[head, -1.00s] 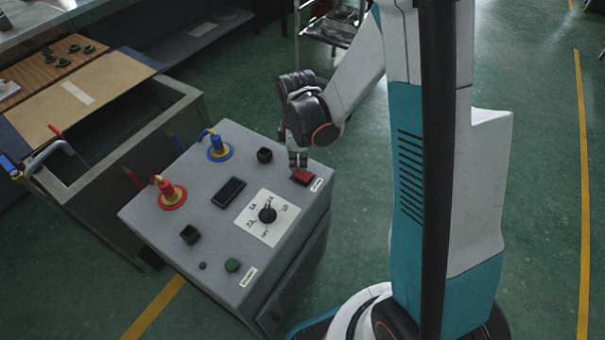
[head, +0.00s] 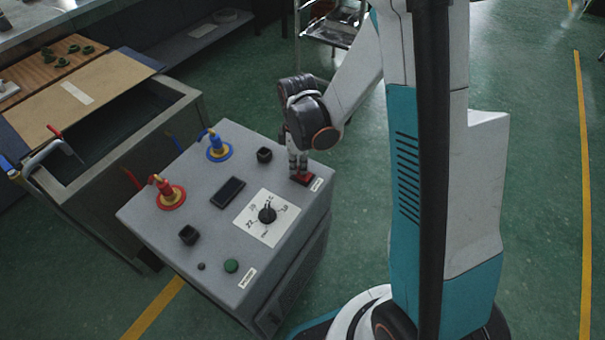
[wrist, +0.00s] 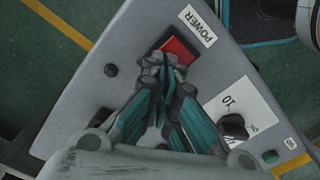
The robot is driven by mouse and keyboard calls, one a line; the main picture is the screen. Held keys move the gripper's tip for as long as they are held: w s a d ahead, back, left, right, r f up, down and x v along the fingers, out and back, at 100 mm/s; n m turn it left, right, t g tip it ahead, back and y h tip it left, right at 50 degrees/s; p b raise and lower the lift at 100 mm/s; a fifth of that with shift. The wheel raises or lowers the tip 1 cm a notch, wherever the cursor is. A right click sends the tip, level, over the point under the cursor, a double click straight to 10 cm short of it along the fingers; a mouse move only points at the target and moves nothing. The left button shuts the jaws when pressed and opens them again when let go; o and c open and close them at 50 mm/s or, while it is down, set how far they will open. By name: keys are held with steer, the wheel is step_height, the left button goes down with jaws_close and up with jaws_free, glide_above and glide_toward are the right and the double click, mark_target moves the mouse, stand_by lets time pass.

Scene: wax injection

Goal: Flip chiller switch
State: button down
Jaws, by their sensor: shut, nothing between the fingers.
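The chiller (head: 190,258) is a grey box with controls on its top. Its red power switch (head: 306,180) sits near the top's right corner, beside a white label. In the wrist view the red switch (wrist: 178,48) lies in a dark frame next to the POWER label (wrist: 198,26). My gripper (head: 298,178) is shut and empty, pointing down with its fingertips at the switch. In the wrist view the fingertips (wrist: 164,68) cover part of the switch; whether they touch it I cannot tell.
A black dial (head: 267,214) on a white plate, a dark display (head: 228,192), a green button (head: 231,266), and red (head: 170,192) and blue (head: 217,146) fittings stand on the chiller top. An open tank (head: 110,130) stands to the left. Green floor is clear at right.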

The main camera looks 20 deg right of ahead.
mark_target(299, 172)
steer(key=shift+f, duration=0.15)
steer(key=shift+r+p, duration=2.3)
steer(key=shift+r, duration=1.25)
steer(key=shift+r, duration=0.15)
steer(key=s+r+m+t, duration=0.3)
steer(key=s+r+m, duration=0.3)
steer(key=r, duration=0.4)
steer(key=s+r+m+t, duration=0.4)
steer(key=s+r+m, duration=0.3)
steer(key=s+r, duration=0.2)
steer(key=shift+r, duration=0.8)
